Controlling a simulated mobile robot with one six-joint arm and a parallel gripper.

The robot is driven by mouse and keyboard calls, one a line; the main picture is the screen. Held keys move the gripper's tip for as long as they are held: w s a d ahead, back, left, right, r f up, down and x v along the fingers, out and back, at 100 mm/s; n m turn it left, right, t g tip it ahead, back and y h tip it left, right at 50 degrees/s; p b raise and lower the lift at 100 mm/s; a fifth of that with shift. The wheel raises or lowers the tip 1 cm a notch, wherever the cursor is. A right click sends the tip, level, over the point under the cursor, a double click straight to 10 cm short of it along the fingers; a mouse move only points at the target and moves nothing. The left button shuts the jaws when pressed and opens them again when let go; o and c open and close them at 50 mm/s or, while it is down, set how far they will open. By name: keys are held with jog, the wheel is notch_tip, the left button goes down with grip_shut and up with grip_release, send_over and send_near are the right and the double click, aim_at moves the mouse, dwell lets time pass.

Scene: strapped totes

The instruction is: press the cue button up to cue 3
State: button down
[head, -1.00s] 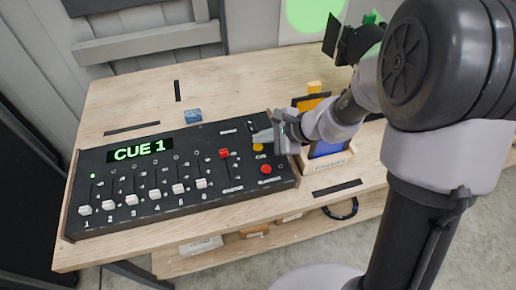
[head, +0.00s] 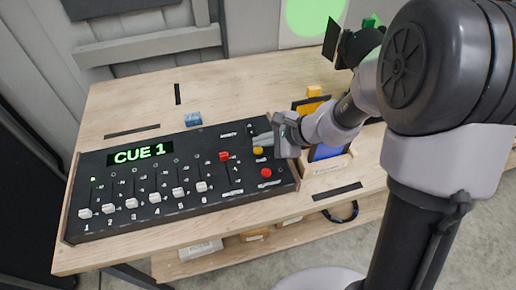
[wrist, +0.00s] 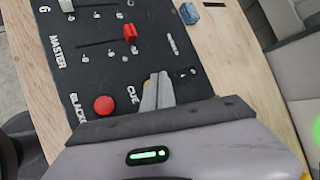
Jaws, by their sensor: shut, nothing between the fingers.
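The black control console (head: 115,223) lies on the wooden table, and its green display (head: 141,153) reads CUE 1. The yellow cue button (head: 258,150) is at the console's right side, above a round red button (head: 266,173). My gripper (head: 260,138) is shut and empty, its fingertips just behind the cue button in the head view. In the wrist view the fingertips (wrist: 158,90) lie over the console beside the CUE label and hide most of the cue button. I cannot tell whether they touch it.
A red master fader (head: 224,156) stands left of the cue button, and several white faders line the front. A small blue block (head: 193,118) lies behind the console. A wooden holder (head: 326,167) with a blue item stands close on the right. Table behind the console is mostly clear.

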aim_at(262, 151)
dwell(0.8)
jog(key=shift+f+b, duration=0.45)
jog(key=shift+b, duration=0.2)
jog(key=shift+f+b, duration=0.35)
jog(key=shift+b, duration=0.15)
dwell(0.3)
dwell(0.3)
jog(key=shift+r+p, duration=0.55)
jog(key=shift+r, duration=0.25)
notch_tip(262, 151, up, 5)
jog(key=p, duration=0.4)
jog(key=shift+r, duration=0.1)
jog(key=shift+d, duration=0.1)
dwell(2.1)
